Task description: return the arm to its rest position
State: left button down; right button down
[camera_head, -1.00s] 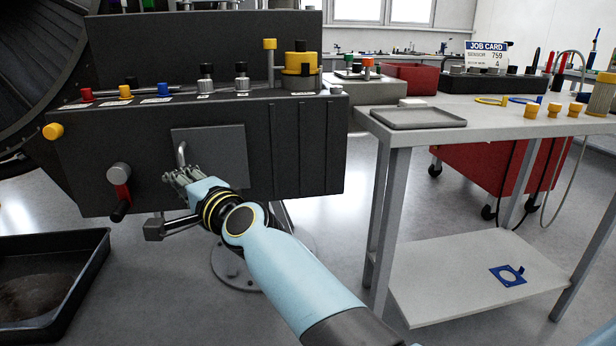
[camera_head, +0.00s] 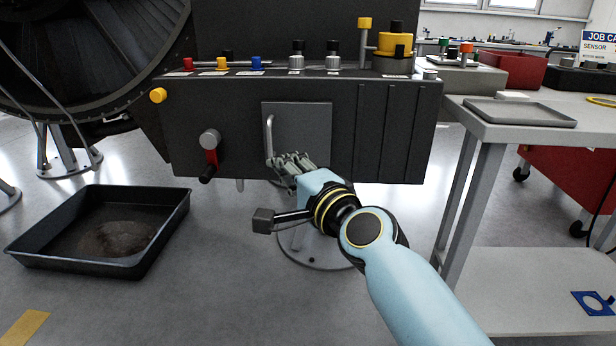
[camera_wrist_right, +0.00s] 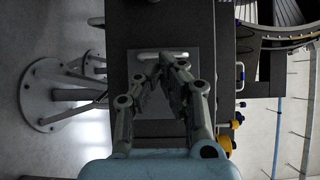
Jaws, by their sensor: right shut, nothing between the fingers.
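My right gripper (camera_head: 283,163) is shut and empty in the head view, in front of the lower part of the grey panel door (camera_head: 305,122) on the dark engine housing. It is close to the door's upright bar handle (camera_head: 269,137). I cannot tell in the head view whether it touches the handle. In the right wrist view my gripper's fingers (camera_wrist_right: 168,66) come together near the handle (camera_wrist_right: 163,56), which lies just beyond the tips. My right arm reaches in from the lower right. My left gripper is not in view.
A black drip tray (camera_head: 165,236) lies on the floor at left. A grey workbench (camera_head: 480,132) stands at right with a flat tray (camera_head: 522,113).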

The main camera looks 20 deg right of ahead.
jog(key=s+d+f+n+g, duration=0.25)
jog(key=s+f, duration=0.45)
jog(key=f, duration=0.4)
jog(key=s+d+f+n+g+h, duration=0.1)
jog(key=s+f+g, duration=0.35)
jog(key=f, duration=0.75)
jog(key=s+d+f+n+g, duration=0.2)
jog(key=s+f, duration=0.7)
jog(key=f, duration=0.2)
jog(key=s+d+f+n+g+h, duration=0.1)
jog(key=s+f, duration=0.5)
jog(key=s, duration=0.6)
jog(key=s+d+f+n+g+h, duration=0.1)
jog(key=s+d+f+n+g, duration=0.3)
jog(key=s, duration=0.8)
jog(key=s+d+f+n+g+h, duration=0.1)
jog(key=s+d+f+n+g, duration=0.2)
jog(key=s+f, duration=0.5)
jog(key=s+d+n, duration=0.1)
jog(key=s+n, duration=0.1)
jog(key=s, duration=0.2)
jog(key=shift+s+f+n, duration=0.2)
jog(key=shift+f+n, duration=0.15)
jog(key=shift+f, duration=0.05)
jog(key=shift+d, duration=0.1)
